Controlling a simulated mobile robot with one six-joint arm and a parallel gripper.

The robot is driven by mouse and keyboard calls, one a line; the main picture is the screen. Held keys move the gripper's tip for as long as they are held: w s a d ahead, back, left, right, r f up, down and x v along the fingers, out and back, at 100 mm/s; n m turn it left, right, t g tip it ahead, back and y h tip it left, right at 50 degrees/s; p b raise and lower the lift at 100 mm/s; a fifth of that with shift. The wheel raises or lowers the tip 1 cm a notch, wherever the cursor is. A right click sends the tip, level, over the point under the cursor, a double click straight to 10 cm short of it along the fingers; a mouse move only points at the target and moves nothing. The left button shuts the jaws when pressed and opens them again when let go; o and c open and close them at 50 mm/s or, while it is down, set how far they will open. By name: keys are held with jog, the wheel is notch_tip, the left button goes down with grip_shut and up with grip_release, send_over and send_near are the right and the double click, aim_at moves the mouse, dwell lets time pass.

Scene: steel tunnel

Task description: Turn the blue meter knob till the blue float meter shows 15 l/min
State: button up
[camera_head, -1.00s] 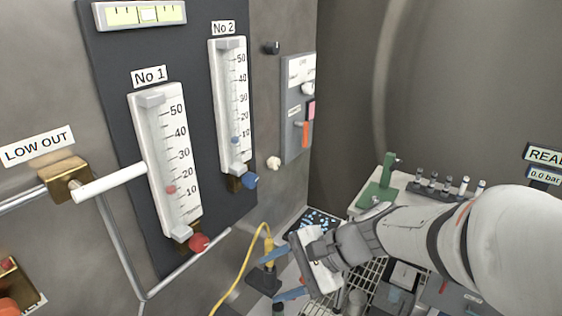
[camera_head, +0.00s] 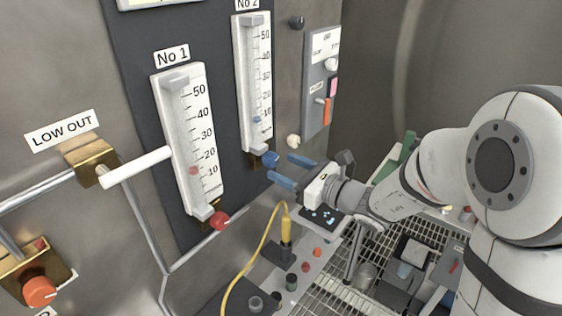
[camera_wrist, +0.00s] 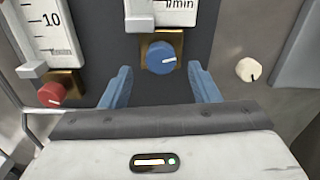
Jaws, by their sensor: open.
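The blue meter knob (camera_head: 270,159) sits on a brass block at the foot of the No 2 float meter (camera_head: 257,85). In the wrist view the blue knob (camera_wrist: 161,58) has a white mark pointing to the right.
The No 1 meter (camera_head: 190,140) with its red knob (camera_head: 219,219) is to the left. A cream knob (camera_wrist: 248,69) is right of the blue one. A white handle (camera_head: 137,167) juts out from the panel. A yellow cable (camera_head: 262,240) hangs below.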

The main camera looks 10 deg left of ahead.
aim_at(271, 160)
jog(key=shift+x, duration=1.35)
jog(key=shift+c, duration=0.6)
jog(key=c, duration=0.9)
jog(key=shift+m+p, duration=0.35)
jog(key=shift+m, duration=1.15)
jog(key=o, duration=1)
